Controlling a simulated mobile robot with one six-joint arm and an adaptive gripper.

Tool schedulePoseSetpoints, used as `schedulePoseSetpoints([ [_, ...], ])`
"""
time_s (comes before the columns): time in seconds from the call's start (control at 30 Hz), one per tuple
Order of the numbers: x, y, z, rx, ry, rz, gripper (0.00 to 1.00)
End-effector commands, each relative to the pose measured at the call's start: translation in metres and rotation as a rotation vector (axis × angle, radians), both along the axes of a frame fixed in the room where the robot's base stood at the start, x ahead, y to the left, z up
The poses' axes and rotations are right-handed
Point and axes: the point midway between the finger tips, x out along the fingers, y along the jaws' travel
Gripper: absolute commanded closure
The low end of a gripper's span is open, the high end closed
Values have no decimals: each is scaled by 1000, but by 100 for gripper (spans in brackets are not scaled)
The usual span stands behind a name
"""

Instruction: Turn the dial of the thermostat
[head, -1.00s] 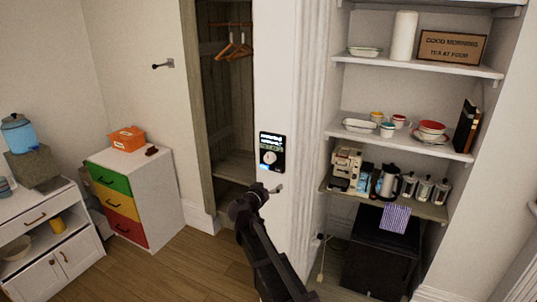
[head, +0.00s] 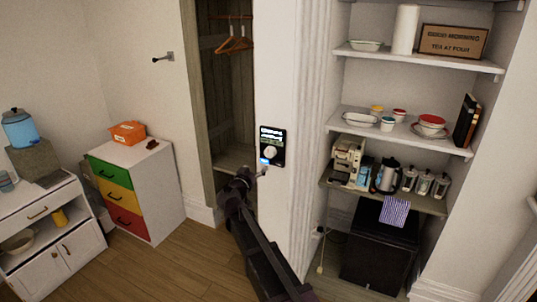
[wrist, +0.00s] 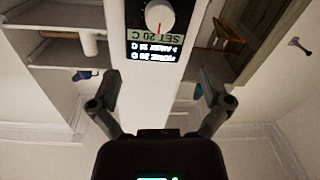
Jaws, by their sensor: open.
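The thermostat (head: 271,147) is a black panel with a lit screen and a round white dial (head: 271,152), fixed to the narrow white wall section between the wardrobe and the shelves. In the wrist view the thermostat (wrist: 140,34) shows upside down at the top, with text reading "SET 20 C" and a red mark on its white dial (wrist: 159,16). My gripper (head: 262,170) is just below the thermostat in the head view. In the wrist view my gripper (wrist: 157,88) has its two fingers spread wide and empty, apart from the dial.
An open wardrobe (head: 230,90) with hangers is left of the thermostat. Shelves (head: 400,115) with dishes, a kettle and jars stand to the right, above a black cabinet (head: 378,250). A drawer unit (head: 163,190) with coloured fronts is at the left.

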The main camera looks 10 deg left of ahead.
Motion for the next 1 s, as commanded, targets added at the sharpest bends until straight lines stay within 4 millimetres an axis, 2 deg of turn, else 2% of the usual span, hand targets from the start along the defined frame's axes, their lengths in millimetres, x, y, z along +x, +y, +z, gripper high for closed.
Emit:
schedulePoseSetpoints([
  [0.6,89,-26,0,0,0,-3,2],
  [0.8,109,-33,0,0,0,-3,2],
  [1.0,117,-36,0,0,1,-2,2],
])
